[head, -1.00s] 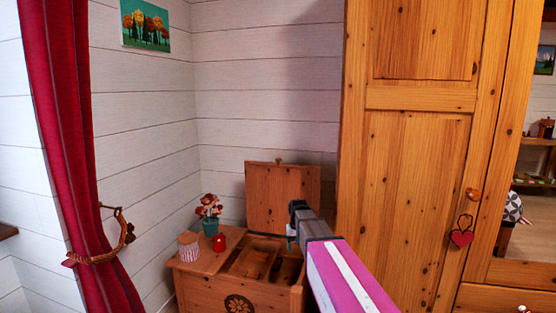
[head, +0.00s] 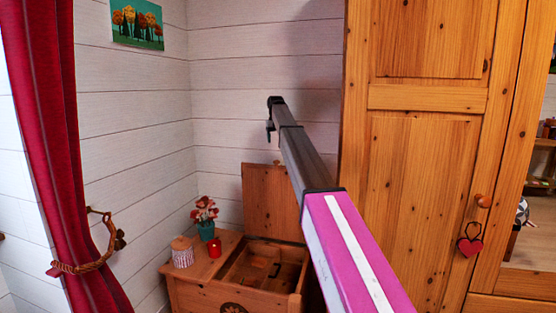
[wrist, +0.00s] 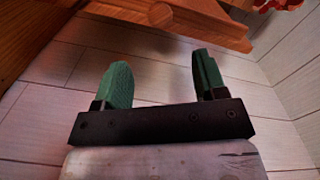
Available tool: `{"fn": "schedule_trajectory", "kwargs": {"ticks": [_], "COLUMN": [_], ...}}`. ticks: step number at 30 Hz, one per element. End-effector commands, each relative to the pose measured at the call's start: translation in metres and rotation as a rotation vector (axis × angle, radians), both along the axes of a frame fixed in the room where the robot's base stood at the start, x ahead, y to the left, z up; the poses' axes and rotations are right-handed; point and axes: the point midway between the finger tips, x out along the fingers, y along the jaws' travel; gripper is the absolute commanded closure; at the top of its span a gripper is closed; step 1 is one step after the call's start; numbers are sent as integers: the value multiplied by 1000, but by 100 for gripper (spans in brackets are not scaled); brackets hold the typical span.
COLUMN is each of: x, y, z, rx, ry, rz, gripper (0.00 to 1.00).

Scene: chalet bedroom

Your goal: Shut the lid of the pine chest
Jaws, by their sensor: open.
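The pine chest (head: 200,292) stands in the corner. The right part of its top is open, showing a compartment with a divider and a small dark item inside. Its lid (head: 268,195) stands upright at the back, with a small knob (head: 277,162) on its top edge. My gripper (head: 270,130) is at the far end of my arm, above and slightly left of the lid. In the wrist view, my gripper (wrist: 158,82) has its green fingers wide apart with nothing between them.
On the chest's fixed left top stand a striped jar (head: 182,255), a red candle (head: 214,248) and a potted flower (head: 205,220). A tall pine wardrobe (head: 425,180) stands close on the right. A red curtain (head: 60,170) hangs at left. White plank walls lie behind.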

Motion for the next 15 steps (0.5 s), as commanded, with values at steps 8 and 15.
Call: {"fn": "schedule_trajectory", "kwargs": {"ticks": [8,15], "x": [-1,-2], "y": [0,-1], "z": [-23,-63], "rx": [0,0], "ry": [1,1], "rz": [0,0], "gripper": [35,35]}}
